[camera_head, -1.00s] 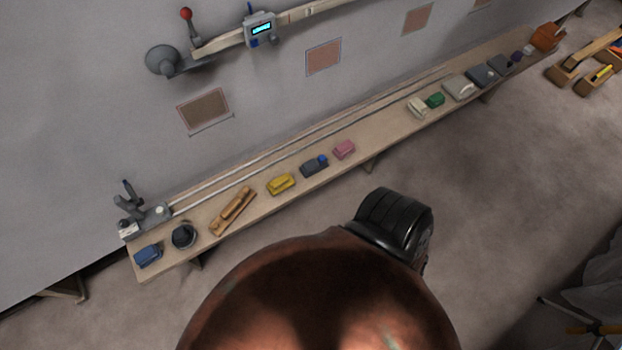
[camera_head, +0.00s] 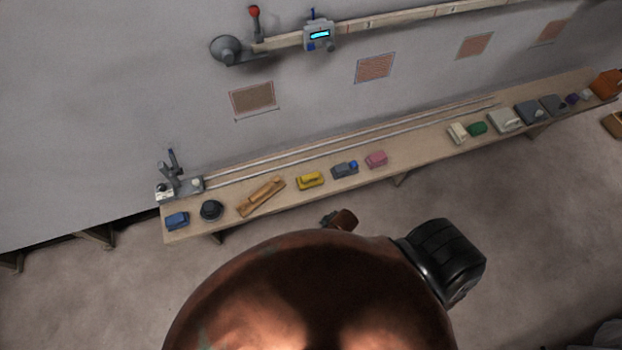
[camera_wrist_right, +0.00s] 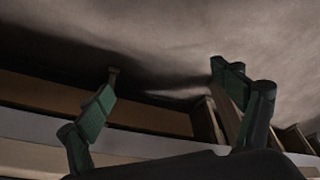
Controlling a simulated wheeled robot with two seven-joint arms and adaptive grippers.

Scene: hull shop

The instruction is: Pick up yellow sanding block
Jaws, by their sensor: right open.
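The yellow sanding block (camera_head: 310,181) lies on the long wooden shelf (camera_head: 225,222) in the head view. It sits between a long wooden tool on its left and a dark block with a blue knob on its right. Nothing touches it. My right gripper (camera_wrist_right: 166,88) shows in the right wrist view with its green-padded fingers spread apart and nothing between them. The yellow block cannot be made out in that view. Neither gripper can be made out in the head view, where parts of my own body cover the bottom middle.
Near the block are the wooden tool (camera_head: 261,197), the blue-knobbed block (camera_head: 345,170), a pink block (camera_head: 376,159), a black round item (camera_head: 210,210) and a blue block (camera_head: 177,221). A grey wall rises behind the shelf. The floor in front looks clear.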

